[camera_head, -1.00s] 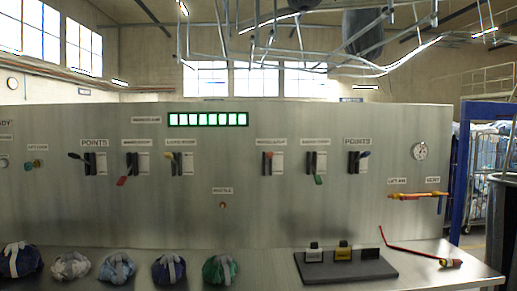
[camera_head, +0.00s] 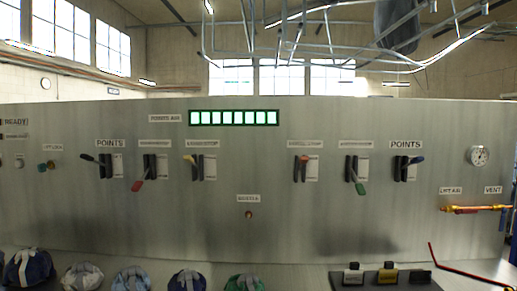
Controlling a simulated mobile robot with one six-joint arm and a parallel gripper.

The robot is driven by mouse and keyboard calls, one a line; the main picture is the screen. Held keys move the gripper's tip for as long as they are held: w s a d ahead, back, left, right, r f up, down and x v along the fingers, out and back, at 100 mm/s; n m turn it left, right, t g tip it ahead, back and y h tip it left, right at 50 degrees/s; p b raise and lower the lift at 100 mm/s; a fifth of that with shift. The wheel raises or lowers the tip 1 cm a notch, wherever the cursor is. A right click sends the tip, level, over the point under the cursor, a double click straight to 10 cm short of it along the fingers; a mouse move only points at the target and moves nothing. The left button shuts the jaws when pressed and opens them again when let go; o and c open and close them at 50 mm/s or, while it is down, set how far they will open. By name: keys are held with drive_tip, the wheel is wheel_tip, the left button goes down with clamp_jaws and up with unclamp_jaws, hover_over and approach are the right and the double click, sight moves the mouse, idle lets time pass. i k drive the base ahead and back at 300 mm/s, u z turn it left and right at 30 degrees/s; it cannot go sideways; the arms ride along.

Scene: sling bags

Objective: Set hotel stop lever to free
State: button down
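A steel control panel (camera_head: 250,222) with a row of levers stands ahead. A red-knobbed lever (camera_head: 302,158) right of centre sits level or slightly raised; the label above it (camera_head: 305,143) is too blurred to read surely. A yellow-knobbed lever (camera_head: 191,158) left of centre is tilted up to the left under another blurred label. A red-handled lever (camera_head: 138,185) and a green-handled lever (camera_head: 360,188) hang downward. I cannot tell for certain which is the hotel stop lever. My gripper is not in view.
Levers labelled POINTS (camera_head: 104,164) (camera_head: 405,167) flank the row. A lit green display (camera_head: 234,118) is above. Several bundled bags (camera_head: 28,268) lie on the ledge below. A dark block with tags (camera_head: 385,277), a red rod (camera_head: 470,274) and a brass pipe valve (camera_head: 475,209) are at right.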

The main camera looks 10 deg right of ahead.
sight(304, 159)
drive_tip(key=z, duration=0.25)
drive_tip(key=i, duration=1.05)
drive_tip(key=z, duration=0.7)
